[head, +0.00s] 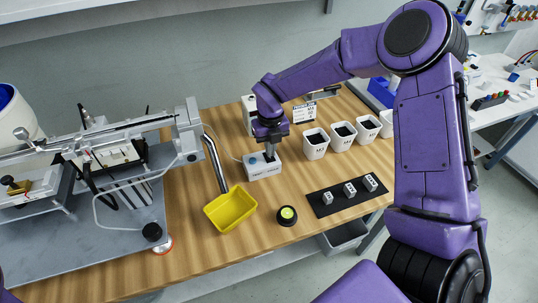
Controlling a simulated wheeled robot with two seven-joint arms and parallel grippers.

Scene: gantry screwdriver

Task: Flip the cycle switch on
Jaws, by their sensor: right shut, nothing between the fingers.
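A small white box (263,171) with a blue mark and a dark spot on its top stands on the wooden bench, left of the white bins; it looks like the switch box. My right gripper (270,155) points down onto the box's top, its fingers shut with nothing between them. The fingertips are at or just above the top face; I cannot tell whether they touch it. The switch lever is too small or hidden behind the fingers to make out its position. My left gripper is out of view.
A yellow tray (231,209) and a round black button with a yellow-green top (288,214) stand in front. A black mat (326,208) with 3 small grey blocks lies to the right. Several white bins (316,151) stand behind. The gantry (100,150) fills the left.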

